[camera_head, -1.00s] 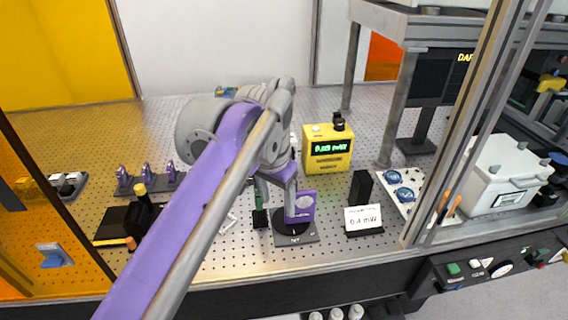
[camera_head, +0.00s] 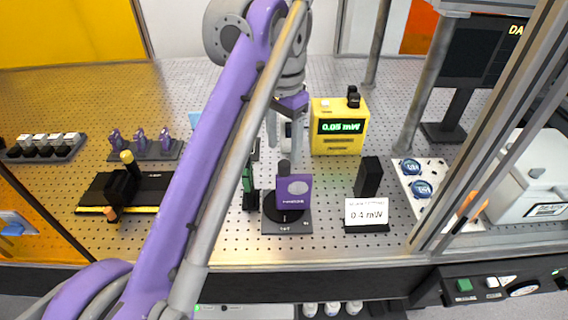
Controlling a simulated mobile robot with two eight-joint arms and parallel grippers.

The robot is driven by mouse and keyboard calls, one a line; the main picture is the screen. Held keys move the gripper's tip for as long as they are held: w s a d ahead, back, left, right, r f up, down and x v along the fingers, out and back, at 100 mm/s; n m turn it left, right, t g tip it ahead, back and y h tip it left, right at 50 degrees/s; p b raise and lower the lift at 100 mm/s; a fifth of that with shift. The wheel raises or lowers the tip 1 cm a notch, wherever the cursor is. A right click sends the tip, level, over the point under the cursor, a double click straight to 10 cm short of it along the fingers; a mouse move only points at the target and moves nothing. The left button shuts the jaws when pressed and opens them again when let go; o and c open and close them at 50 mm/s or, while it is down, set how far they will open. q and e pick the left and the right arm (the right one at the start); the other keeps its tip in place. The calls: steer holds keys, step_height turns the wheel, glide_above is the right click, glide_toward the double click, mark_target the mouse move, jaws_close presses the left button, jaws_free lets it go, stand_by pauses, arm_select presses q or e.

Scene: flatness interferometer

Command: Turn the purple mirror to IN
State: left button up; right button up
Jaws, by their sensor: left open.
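The purple mirror (camera_head: 294,191) is a small upright plate with a pale round face, standing on a black round turntable (camera_head: 283,214) on a dark base plate. A dark knob (camera_head: 284,169) rises just behind its upper left edge. Small lettering on the front of the base is too small to read. My left gripper (camera_head: 284,140) is above and behind the mirror, pointing down, its two grey fingers apart with nothing between them. It appears clear of the mirror. My right gripper is not in view.
A yellow meter (camera_head: 340,127) reading 0.05 mW stands behind right. A black block (camera_head: 368,178) and a card (camera_head: 367,213) marked 0.4 mW stand right of the mirror. A green-and-black mount (camera_head: 248,188) is close on its left. A frame post (camera_head: 480,130) crosses the right side.

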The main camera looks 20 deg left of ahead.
mark_target(284, 163)
arm_select(q)
step_height(284, 163, down, 5)
steer(key=shift+b, duration=0.45)
jaws_close()
